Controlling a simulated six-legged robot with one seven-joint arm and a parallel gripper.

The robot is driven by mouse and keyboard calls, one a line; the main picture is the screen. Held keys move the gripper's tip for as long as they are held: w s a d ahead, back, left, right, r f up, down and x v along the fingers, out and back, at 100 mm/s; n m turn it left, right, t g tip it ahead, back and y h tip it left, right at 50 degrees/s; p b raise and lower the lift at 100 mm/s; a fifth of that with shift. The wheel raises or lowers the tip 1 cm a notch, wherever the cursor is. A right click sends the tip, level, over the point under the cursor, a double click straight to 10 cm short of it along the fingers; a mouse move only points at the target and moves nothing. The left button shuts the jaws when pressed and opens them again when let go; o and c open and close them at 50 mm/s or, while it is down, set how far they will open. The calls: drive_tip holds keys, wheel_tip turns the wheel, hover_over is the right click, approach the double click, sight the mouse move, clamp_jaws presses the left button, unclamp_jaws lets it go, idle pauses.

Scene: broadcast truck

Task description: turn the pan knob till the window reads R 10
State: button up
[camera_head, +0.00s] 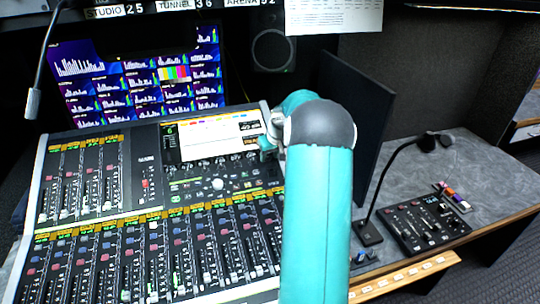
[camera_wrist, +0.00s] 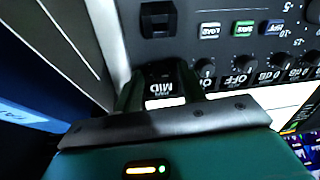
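In the wrist view, upside down, a small dark window (camera_wrist: 160,89) reads MID, with a smaller label above the letters too small to read surely. It lies between the two fingers of my gripper (camera_wrist: 160,76). The dark pan knob (camera_wrist: 162,69) is at the fingertips, one finger on each side, largely lost in shadow. I cannot tell whether the fingers touch it. In the head view my gripper (camera_head: 268,148) is at the upper right edge of the mixing console (camera_head: 150,140). My arm hides most of that spot, and the window cannot be read there.
In the wrist view, neighbouring knobs (camera_wrist: 243,65) stand in a row close beside the fingers, with one window reading OFF. Several buttons (camera_wrist: 244,29) lie beyond. In the head view, a dark monitor (camera_head: 358,115) stands right behind my arm. A gooseneck microphone (camera_head: 369,232) and control panel (camera_head: 425,222) are on the desk.

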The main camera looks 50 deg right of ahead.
drive_tip(key=shift+c, duration=0.4)
clamp_jaws()
drive_tip(key=shift+m, duration=0.4)
drive_tip(key=m, duration=0.5)
drive_tip(key=shift+a+m, duration=0.1)
drive_tip(key=shift+m, duration=0.2)
drive_tip(key=m, duration=0.5)
drive_tip(key=shift+f+t+h, duration=0.1)
drive_tip(key=shift+t+h, duration=0.2)
drive_tip(key=shift+h, duration=0.1)
drive_tip(key=shift+m, duration=0.3)
